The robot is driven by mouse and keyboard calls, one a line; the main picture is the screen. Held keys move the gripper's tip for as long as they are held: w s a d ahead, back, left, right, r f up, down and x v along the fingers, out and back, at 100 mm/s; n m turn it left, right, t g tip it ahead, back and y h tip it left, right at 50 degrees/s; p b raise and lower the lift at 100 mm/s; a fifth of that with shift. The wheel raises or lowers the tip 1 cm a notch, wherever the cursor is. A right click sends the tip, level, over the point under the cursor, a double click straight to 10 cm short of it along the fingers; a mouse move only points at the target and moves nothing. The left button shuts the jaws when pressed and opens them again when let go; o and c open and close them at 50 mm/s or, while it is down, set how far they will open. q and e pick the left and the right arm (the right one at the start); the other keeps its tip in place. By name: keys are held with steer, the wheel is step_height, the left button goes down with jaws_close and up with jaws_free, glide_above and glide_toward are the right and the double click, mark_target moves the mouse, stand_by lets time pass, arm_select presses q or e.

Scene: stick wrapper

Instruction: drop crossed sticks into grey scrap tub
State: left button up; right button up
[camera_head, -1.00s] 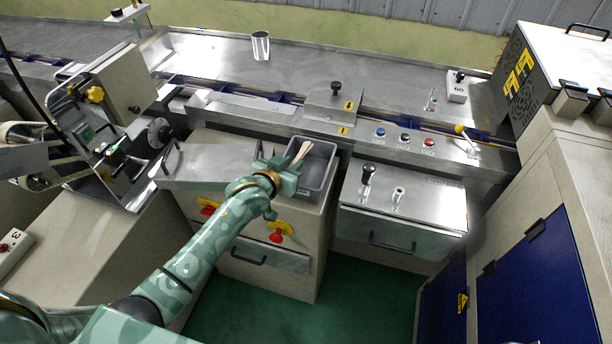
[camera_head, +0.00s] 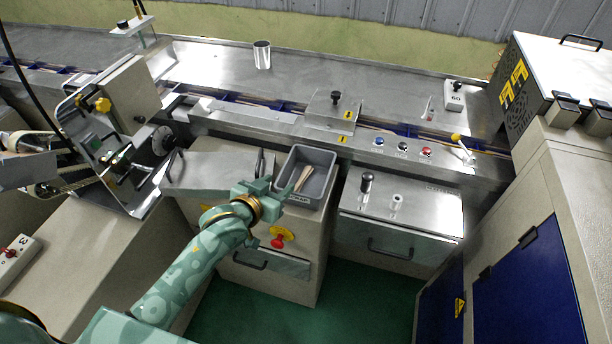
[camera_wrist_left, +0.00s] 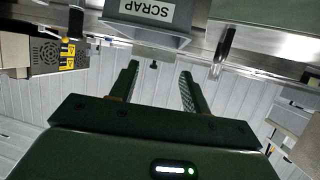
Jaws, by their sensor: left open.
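The grey scrap tub (camera_head: 329,166) stands on the beige cabinet at the middle of the head view. Pale wooden sticks (camera_head: 304,178) lie inside it, leaning close together on its floor; I cannot tell exactly how many or how they cross. My left gripper (camera_head: 279,178) is open just left of the tub, beside its near left edge. In the left wrist view its two fingers (camera_wrist_left: 160,75) stand apart with nothing between them. The tub (camera_wrist_left: 150,36) shows there at the top with its SCRAP label. My right gripper is not in view.
A metal cup (camera_head: 262,55) stands on the steel bench behind. A steel box with a black knob (camera_head: 367,181) is right of the tub. A red knob on a yellow plate (camera_head: 279,238) sits on the cabinet front below my gripper. Open green floor lies in front.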

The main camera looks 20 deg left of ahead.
arm_select(q)
steer(key=p+v, duration=0.1)
steer(key=v, duration=0.6)
steer(key=shift+s+r, duration=0.2)
steer(key=shift+s, duration=0.1)
steer(key=shift+a, duration=0.1)
steer(key=s+a+f+g+y+b, duration=0.15)
steer(key=s+f, duration=0.35)
steer(key=f, duration=0.5)
steer(key=s+a+f+m+g, duration=0.1)
steer(key=s+a+f+g, duration=0.2)
steer(key=f, duration=0.8)
steer(key=s+a+f+g+y+b, duration=0.1)
steer(key=s+f+g, duration=0.1)
steer(key=s+f, duration=0.6)
steer(key=s+d+f+g+b, duration=0.1)
steer(key=s+f+g+b, duration=0.1)
steer(key=s+f, duration=0.7)
steer(key=s+d+f+g+b, duration=0.1)
steer(key=s+f+g, duration=0.3)
steer(key=s+f, duration=0.5)
steer(key=s+b, duration=0.1)
steer(key=s, duration=0.5)
steer(key=shift+f+m, duration=0.3)
steer(key=shift+f, duration=0.1)
